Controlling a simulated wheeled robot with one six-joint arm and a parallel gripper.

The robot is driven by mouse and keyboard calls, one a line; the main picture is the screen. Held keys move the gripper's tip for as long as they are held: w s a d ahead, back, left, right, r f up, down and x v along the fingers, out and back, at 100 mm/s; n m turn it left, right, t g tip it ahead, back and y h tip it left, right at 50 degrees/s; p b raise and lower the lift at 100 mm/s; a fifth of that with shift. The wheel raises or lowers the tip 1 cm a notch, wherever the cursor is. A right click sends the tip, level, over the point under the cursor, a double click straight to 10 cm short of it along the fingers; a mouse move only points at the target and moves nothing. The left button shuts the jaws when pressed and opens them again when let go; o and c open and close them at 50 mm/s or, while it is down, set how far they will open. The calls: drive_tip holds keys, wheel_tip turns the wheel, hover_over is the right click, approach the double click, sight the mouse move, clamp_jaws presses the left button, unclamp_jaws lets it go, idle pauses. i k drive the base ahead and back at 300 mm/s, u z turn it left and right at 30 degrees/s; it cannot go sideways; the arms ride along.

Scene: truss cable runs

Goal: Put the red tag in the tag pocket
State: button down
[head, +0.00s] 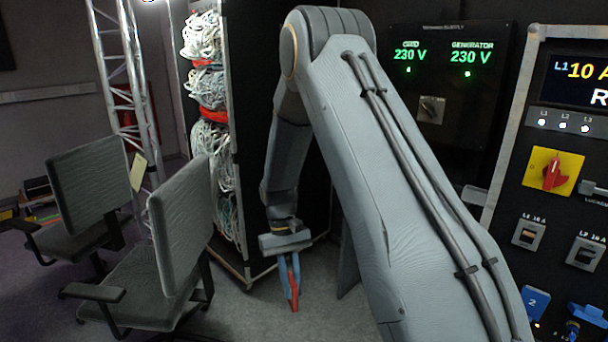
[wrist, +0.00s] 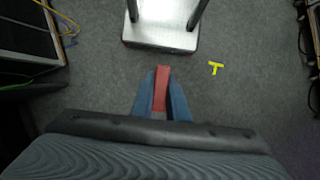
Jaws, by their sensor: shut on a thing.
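My gripper (head: 291,274) hangs down in the middle of the head view, its blue fingers shut on the red tag (head: 294,292). In the wrist view, the tag (wrist: 161,88) stands between the two blue fingers of my gripper (wrist: 161,100), its red end reaching past their tips. The tag is in the air above the grey floor, apart from other things. I cannot make out the tag pocket for certain. A pale yellow card-like piece (head: 138,171) shows by the truss (head: 112,85) at left in the head view; I cannot tell whether it is the pocket.
Two grey office chairs (head: 181,222) stand at left. A tall open case (head: 246,130) of coiled cables stands behind my gripper. A control panel (head: 557,150) is at right. In the wrist view, a metal base plate (wrist: 160,35) and a yellow floor mark (wrist: 215,68) lie ahead.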

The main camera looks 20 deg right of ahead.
sight(474, 200)
drive_tip(key=z, duration=0.85)
drive_tip(key=i, duration=0.8)
drive_tip(key=z, duration=0.7)
